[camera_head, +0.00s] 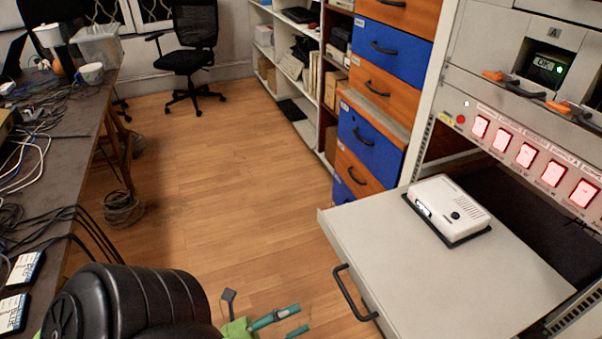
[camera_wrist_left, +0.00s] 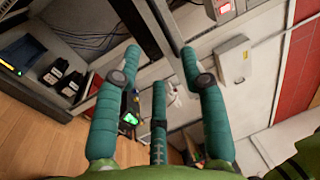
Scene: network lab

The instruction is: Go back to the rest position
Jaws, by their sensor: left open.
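My left gripper (camera_head: 290,320) shows at the bottom of the head view, low over the wooden floor, with teal fingers and a green body. Part of it is hidden behind my black arm. In the left wrist view, the fingers of this gripper (camera_wrist_left: 160,62) are spread apart, with nothing between them. In the head view it is apart from the pulled-out grey shelf (camera_head: 390,255), to the left of the shelf's front handle. My right gripper is in neither view.
A white device (camera_head: 450,208) lies on the shelf of the rack at right. Blue and orange drawers (camera_head: 370,135) stand behind it. A dark table (camera_head: 85,125) with cables and a white mug (camera_head: 91,73) is at left. A black chair (camera_head: 195,40) stands at the back.

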